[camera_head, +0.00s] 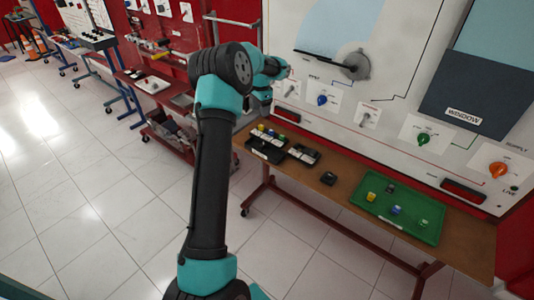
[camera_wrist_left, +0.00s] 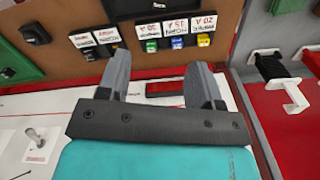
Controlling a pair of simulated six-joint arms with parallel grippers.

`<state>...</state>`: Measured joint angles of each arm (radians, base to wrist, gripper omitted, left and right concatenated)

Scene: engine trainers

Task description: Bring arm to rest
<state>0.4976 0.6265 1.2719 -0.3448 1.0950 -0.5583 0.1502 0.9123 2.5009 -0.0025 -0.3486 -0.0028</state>
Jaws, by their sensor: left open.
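My left arm rises through the middle of the head view, and its wrist and gripper (camera_head: 270,76) are up by the white panel, partly hidden by the arm's own elbow. In the left wrist view the gripper (camera_wrist_left: 161,80) shows two grey fingers spread apart with nothing between them. The fingers point toward a labelled black tray (camera_wrist_left: 160,6) with blue, green and yellow pieces. My right gripper is not in view.
A brown bench (camera_head: 335,190) runs below the white panel (camera_head: 410,65). On it are black trays (camera_head: 266,152), a small black piece (camera_head: 328,178) and a green tray (camera_head: 430,230) with several small parts. A red cart (camera_head: 172,140) stands left. The tiled floor is clear.

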